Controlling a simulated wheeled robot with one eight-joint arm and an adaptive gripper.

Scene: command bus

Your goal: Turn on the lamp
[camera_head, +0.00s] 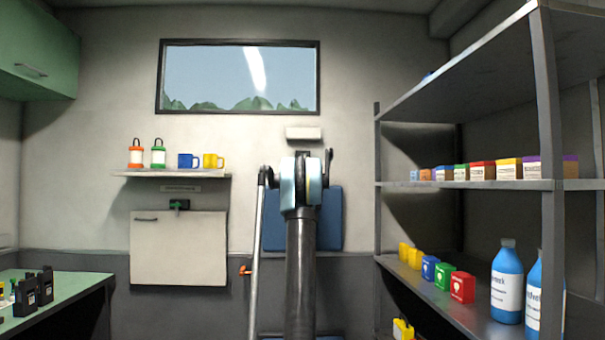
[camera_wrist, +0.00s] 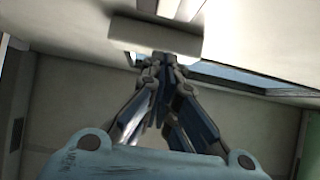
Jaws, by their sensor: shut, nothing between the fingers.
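A pale box-shaped fixture (camera_head: 303,133), which looks like the lamp, is on the back wall just below the window. In the wrist view the fixture (camera_wrist: 150,35) spans the upper middle. I see no glow on it. My gripper (camera_wrist: 158,62) is shut and empty, its fingertips at the lower edge of the fixture in that view; I cannot tell whether they touch it. In the head view my arm stands below the fixture and hides most of the gripper.
A rack (camera_head: 548,185) with bottles and boxes stands close on the right. A wall shelf (camera_head: 170,174) with two small lanterns and mugs is left of my arm, above a folded white panel (camera_head: 178,250). A green-topped table (camera_head: 70,292) is at lower left.

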